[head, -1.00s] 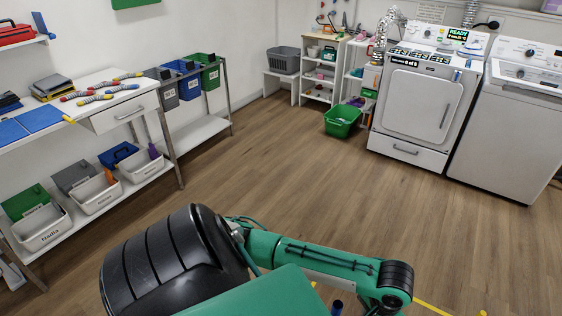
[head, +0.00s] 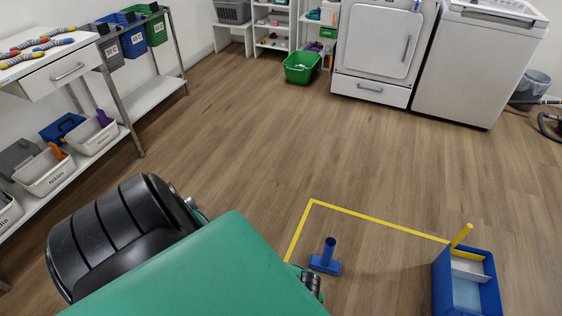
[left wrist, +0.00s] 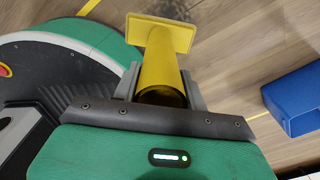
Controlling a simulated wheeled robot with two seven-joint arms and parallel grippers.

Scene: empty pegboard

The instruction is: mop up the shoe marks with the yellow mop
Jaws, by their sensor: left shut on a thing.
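In the left wrist view my left gripper (left wrist: 161,84) is shut around the round handle of the yellow mop (left wrist: 160,34). The mop's flat rectangular head points away from the gripper, over the wood floor. In the head view my own green arm hides this gripper and the mop. My right gripper is in neither view.
A blue upright-handled tool (head: 325,258) stands inside the yellow floor line (head: 375,218). A blue bucket (head: 440,285) with a slanting yellow stick (head: 462,235) is at lower right. Shelving (head: 150,96) lines the left; a green basket (head: 301,68) and washers stand behind. The middle floor is clear.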

